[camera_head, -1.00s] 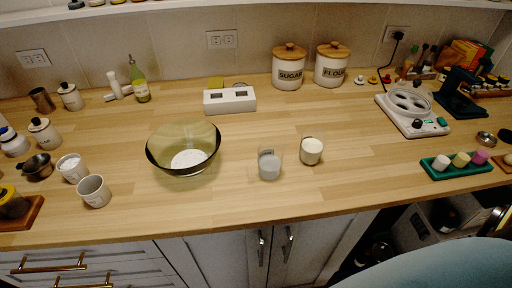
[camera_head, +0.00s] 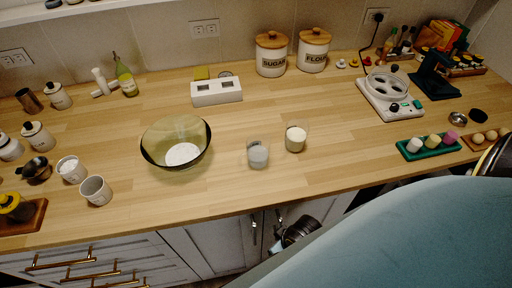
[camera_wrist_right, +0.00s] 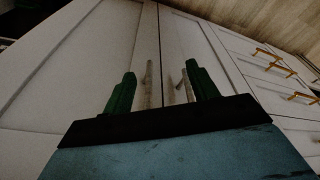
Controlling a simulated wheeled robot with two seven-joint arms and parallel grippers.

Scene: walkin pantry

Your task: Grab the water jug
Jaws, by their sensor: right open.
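A small clear vessel with bluish-grey liquid (camera_head: 258,154) stands upright on the wooden counter, right of the large bowl. It is the likeliest water jug, though I cannot be sure. A similar clear vessel with white contents (camera_head: 296,139) stands close to its right. My right gripper (camera_wrist_right: 158,78) is open in the right wrist view, with nothing between its dark green fingers. It faces the cabinet doors below the counter, and the door handles show beyond the fingers. Neither vessel shows in that view. My left gripper is not in view.
The large tinted bowl (camera_head: 160,156) with white contents stands left of the vessels. White cups (camera_head: 96,190) are farther left. A green tray (camera_head: 430,153) of small containers lies right. Behind are a white box (camera_head: 216,98) and canisters (camera_head: 271,66). Counter around the vessels is clear.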

